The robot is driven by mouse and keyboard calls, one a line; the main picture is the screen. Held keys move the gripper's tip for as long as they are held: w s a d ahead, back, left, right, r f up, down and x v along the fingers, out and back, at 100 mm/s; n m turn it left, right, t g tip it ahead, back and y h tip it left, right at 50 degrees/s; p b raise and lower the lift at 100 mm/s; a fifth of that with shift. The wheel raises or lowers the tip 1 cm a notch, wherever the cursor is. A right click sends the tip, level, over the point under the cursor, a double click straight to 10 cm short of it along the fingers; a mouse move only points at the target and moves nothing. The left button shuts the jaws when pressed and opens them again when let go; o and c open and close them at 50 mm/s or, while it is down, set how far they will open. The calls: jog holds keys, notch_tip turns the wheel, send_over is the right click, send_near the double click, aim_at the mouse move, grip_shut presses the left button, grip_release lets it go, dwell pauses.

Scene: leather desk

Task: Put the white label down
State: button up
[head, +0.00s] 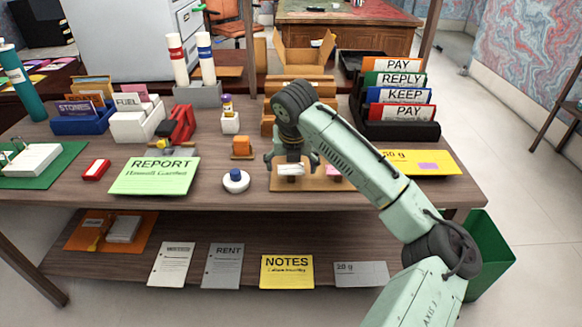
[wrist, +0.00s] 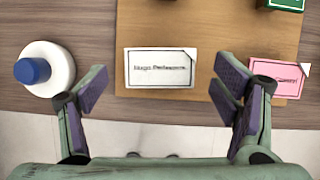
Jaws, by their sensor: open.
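The white label (wrist: 160,68) has a black border and printed text, and lies flat near the edge of a brown wooden board in the wrist view. In the head view the white label (head: 291,169) shows just under my gripper. My gripper (wrist: 157,90) is open, with its purple-padded fingers spread on both sides of the label and apart from it. The gripper (head: 291,163) is low over the wooden board (head: 283,186) in the head view. Nothing is held between the fingers.
A pink label (wrist: 275,78) lies on the board right of the right finger. A white round base with a blue knob (wrist: 45,68) stands left of the left finger. A green block (wrist: 284,4) is at the top right. A green REPORT sheet (head: 154,176) lies further left.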

jog(key=shift+c, duration=0.4)
jog(key=c, duration=0.8)
